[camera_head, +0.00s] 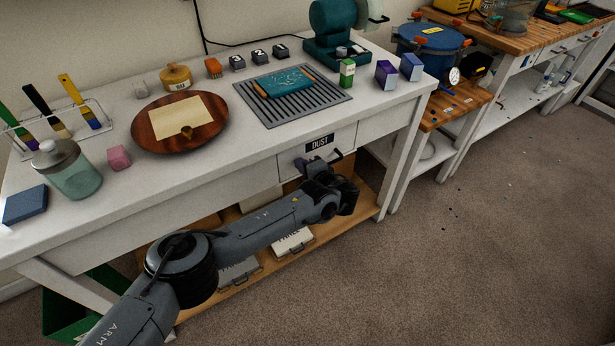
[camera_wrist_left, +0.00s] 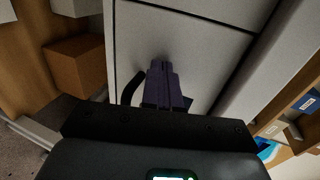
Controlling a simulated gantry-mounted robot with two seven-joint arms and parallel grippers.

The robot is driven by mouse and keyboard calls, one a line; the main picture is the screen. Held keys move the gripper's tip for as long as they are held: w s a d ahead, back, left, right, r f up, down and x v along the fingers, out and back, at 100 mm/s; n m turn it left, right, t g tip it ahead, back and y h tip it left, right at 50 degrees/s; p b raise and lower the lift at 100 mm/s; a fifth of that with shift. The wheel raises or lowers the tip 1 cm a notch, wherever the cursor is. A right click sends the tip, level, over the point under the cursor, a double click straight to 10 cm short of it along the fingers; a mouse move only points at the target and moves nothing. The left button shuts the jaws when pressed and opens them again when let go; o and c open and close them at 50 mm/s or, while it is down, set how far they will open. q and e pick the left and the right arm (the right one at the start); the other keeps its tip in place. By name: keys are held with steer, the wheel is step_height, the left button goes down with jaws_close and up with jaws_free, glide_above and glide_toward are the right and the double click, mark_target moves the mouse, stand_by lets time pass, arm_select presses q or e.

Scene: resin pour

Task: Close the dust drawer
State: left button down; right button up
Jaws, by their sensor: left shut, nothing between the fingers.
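The dust drawer (camera_head: 290,168) is a pale panel with a black "DUST" label in the front of the white workbench. It looks about flush with the bench front; a small gap cannot be ruled out. Its dark handle (camera_head: 336,156) is partly hidden by my left gripper (camera_head: 305,164), which is shut and empty in front of the drawer. In the left wrist view, the left gripper's fingers (camera_wrist_left: 165,85) are together against or just short of the pale drawer front (camera_wrist_left: 205,60). The dark curved handle (camera_wrist_left: 130,90) is beside them on the left. My right gripper is not in view.
The bench top (camera_head: 90,205) holds a round wooden board (camera_head: 145,137), a slatted grey mat (camera_head: 330,98), a jar (camera_head: 75,178) and small boxes. A wooden lower shelf (camera_head: 355,205) with cases is below.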

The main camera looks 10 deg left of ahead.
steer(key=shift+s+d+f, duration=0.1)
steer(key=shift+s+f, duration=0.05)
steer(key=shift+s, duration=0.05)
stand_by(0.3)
